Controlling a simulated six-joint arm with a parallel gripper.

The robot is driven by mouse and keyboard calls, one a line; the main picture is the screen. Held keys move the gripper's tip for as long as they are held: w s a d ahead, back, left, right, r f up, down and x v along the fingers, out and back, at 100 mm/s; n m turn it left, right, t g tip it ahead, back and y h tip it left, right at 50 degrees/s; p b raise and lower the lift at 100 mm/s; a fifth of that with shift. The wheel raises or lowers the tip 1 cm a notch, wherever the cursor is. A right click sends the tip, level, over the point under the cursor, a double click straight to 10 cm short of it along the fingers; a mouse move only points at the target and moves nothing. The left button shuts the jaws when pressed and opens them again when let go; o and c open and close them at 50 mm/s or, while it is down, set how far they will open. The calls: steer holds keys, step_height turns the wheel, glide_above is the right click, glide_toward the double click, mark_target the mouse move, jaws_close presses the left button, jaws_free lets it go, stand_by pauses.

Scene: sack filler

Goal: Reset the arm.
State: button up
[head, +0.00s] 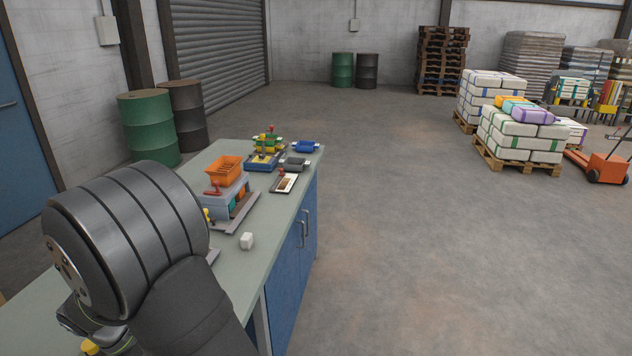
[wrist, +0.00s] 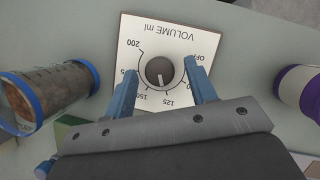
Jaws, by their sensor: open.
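My gripper (wrist: 161,68) is open in the wrist view, its two blue fingers spread over a white dial plate (wrist: 180,97) marked "VOLUME ml". The plate's dark round knob (wrist: 160,71) lies between the fingers in the picture, with a gap on each side. The plate's lettering is upside down in this view. I cannot tell how high the fingers are above the plate. In the head view my arm fills the lower left, and the gripper's fingers cannot be made out there.
A clear cylinder with blue rims (wrist: 50,97) lies left of the plate, and a purple and white object (wrist: 300,88) is at right. On the bench (head: 285,222) stand a machine with an orange hopper (head: 226,170), a white block (head: 247,241) and a small tray (head: 284,184). Open floor lies right.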

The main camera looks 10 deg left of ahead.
steer(key=m+g, duration=0.1)
steer(key=m, duration=0.3)
steer(key=m+g, duration=0.1)
steer(key=m, duration=0.2)
steer(key=shift+w+g+h, duration=0.3)
steer(key=m+g, duration=0.1)
steer(key=m, duration=0.3)
steer(key=shift+w+m+g+y, duration=0.15)
steer(key=shift+m+g+y, duration=0.15)
steer(key=shift+g+y, duration=0.1)
steer(key=m, duration=0.1)
steer(key=m+y, duration=0.1)
steer(key=m, duration=0.1)
steer(key=shift+w+d+r+g, duration=0.1)
steer(key=shift+w+r+g, duration=0.05)
steer(key=shift+g, duration=0.25)
steer(key=v, duration=1.7)
steer(key=shift+m, duration=0.3)
steer(key=x, duration=1.3)
steer(key=shift+f, duration=0.25)
